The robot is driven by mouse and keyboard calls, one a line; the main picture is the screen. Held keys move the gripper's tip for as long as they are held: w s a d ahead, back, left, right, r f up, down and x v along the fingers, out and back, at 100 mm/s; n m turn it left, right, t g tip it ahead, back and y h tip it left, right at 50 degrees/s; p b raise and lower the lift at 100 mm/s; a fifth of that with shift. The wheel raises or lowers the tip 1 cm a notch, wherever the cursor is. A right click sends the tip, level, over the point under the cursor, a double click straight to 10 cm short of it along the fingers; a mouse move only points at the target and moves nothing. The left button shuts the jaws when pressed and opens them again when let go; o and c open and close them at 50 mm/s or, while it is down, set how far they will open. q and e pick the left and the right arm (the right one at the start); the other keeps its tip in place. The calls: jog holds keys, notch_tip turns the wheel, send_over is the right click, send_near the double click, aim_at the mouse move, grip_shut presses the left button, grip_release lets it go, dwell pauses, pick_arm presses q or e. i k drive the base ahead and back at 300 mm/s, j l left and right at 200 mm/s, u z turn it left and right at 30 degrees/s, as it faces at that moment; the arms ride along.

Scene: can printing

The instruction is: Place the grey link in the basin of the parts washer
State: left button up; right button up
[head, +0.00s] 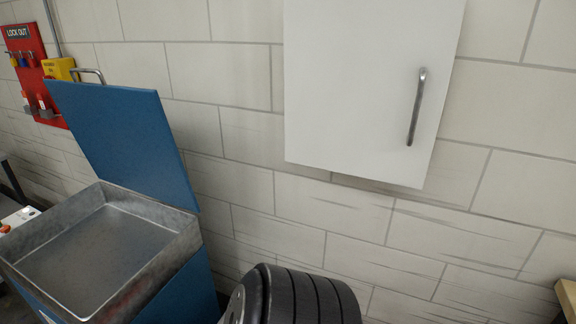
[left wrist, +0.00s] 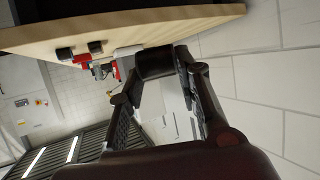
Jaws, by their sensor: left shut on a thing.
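The parts washer stands at the left of the head view, its blue lid (head: 130,140) raised against the wall. Its grey metal basin (head: 105,255) is open at the top, and the visible floor of it is empty. My left gripper (left wrist: 160,75) shows only in the left wrist view, shut on a dark piece between its fingertips. I take this piece to be the grey link (left wrist: 155,64); its full shape is hidden by the fingers. The basin is not visible in that view. My right gripper is in neither view.
A white wall cabinet (head: 370,90) hangs right of the washer. A red lockout board (head: 35,75) is on the wall at far left. In the left wrist view a wooden tabletop (left wrist: 120,28) crosses the top, close to the gripper, and a dark slatted surface (left wrist: 75,145) lies lower left.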

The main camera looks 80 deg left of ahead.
aim_at(112, 250)
jog(key=k+j+u, duration=0.1)
jog(key=u, duration=0.35)
jog(key=k+j+u, duration=0.25)
jog(key=u, duration=0.2)
jog(key=k+j+u, duration=0.1)
jog(key=u, duration=0.35)
jog(key=j+u, duration=0.45)
jog(key=k+j+u, duration=0.1)
jog(key=j, duration=0.55)
jog(key=k+j+u, duration=0.1)
jog(key=j, duration=0.55)
jog(key=j+u, duration=0.15)
jog(key=j, duration=0.5)
jog(key=k, duration=0.05)
